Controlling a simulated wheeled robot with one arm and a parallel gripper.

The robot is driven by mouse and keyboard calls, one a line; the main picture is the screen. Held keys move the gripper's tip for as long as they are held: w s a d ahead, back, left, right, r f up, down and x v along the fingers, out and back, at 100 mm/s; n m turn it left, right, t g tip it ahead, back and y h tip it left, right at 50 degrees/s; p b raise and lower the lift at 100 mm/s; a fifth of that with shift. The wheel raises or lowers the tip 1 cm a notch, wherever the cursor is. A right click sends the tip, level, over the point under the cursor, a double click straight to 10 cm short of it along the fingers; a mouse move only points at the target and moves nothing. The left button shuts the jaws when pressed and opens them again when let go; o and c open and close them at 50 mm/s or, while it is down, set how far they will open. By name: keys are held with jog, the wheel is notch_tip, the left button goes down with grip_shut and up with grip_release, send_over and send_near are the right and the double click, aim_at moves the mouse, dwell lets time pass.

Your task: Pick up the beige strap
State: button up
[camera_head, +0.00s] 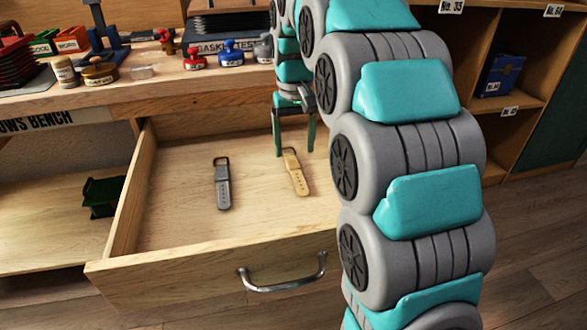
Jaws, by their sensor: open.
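The beige strap (297,174) lies flat in the open wooden drawer (180,235), its buckle end toward the back. A grey strap (222,186) lies to its left in the same drawer, apart from it. My gripper (294,154) points down over the back of the drawer, with its two green fingers apart. The fingertips are near the buckle end of the beige strap. The right finger is close to it in the picture. I cannot tell how high the fingers are above it. Nothing is held between them.
The drawer walls and front with a metal handle (284,284) surround the straps. The bench top behind carries several small items, including a blue one (232,54). A green holder (103,196) sits on the shelf at left. My arm covers the drawer's right side.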

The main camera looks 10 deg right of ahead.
aim_at(294, 166)
notch_tip(294, 166, down, 5)
grip_shut()
dwell(0.8)
